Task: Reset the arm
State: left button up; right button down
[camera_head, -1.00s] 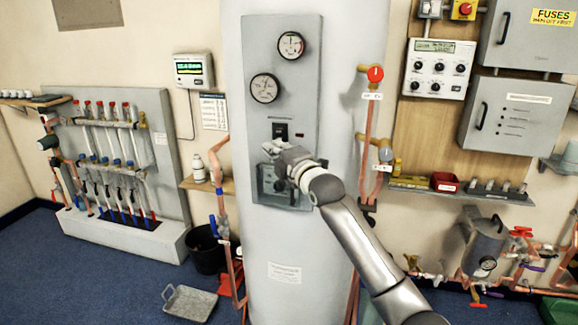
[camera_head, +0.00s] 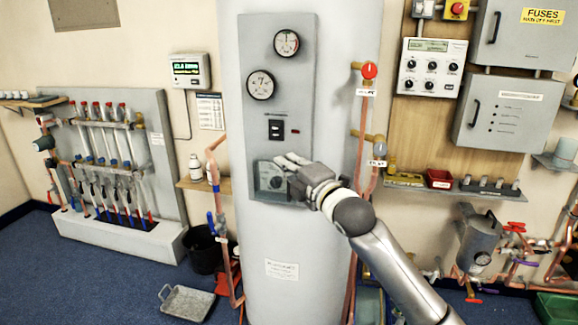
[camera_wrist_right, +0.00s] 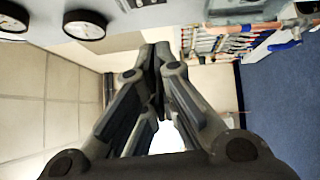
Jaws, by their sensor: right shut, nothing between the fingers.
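My right gripper (camera_head: 284,162) reaches in from the lower right in the head view. Its fingers are in front of the lower part of the grey panel (camera_head: 297,65) on the white cylinder, over a dark dial box (camera_head: 268,182). I cannot tell whether they touch it. In the right wrist view the fingers (camera_wrist_right: 157,52) are closed together with nothing between them. The box is partly hidden by the gripper. My left gripper is not in view.
Above the gripper are a black switch (camera_head: 276,129) and two round gauges, the lower one (camera_head: 261,85) nearer. Copper pipes (camera_head: 366,150) with a red-capped valve (camera_head: 369,71) run right of the panel. A manifold (camera_head: 105,150) stands at left. Open floor lies front left.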

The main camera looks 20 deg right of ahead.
jog(key=shift+s, duration=0.15)
dwell(0.3)
jog(key=d+f+m+g+h+p, duration=0.1)
jog(key=d+f+m+g, duration=0.15)
jog(key=f, duration=1.05)
jog(key=d+f+m+g+h, duration=0.15)
jog(key=f+m, duration=0.25)
jog(key=f, duration=0.9)
jog(key=s+f+m+g, duration=0.2)
jog(key=s+f, duration=0.4)
jog(key=f, duration=0.5)
jog(key=s+f+m+g+h+p, duration=0.1)
jog(key=s+f+m+g, duration=0.1)
jog(key=s+f, duration=0.65)
jog(key=s+f+m+g, duration=0.2)
jog(key=s+f, duration=0.2)
jog(key=f, duration=1)
jog(key=s+a+f+m+g, duration=0.1)
jog(key=s+f, duration=0.4)
jog(key=s, duration=0.9)
jog(key=s+a+f+m+g, duration=0.2)
jog(key=s+f, duration=0.4)
jog(key=s, duration=0.8)
jog(key=s+a+f+m+g+p, duration=0.1)
jog(key=s+f+m+g, duration=0.2)
jog(key=s, duration=1.1)
notch_tip(320, 180, down, 3)
jog(key=shift+a+f+g, duration=0.15)
jog(key=shift+g, duration=0.45)
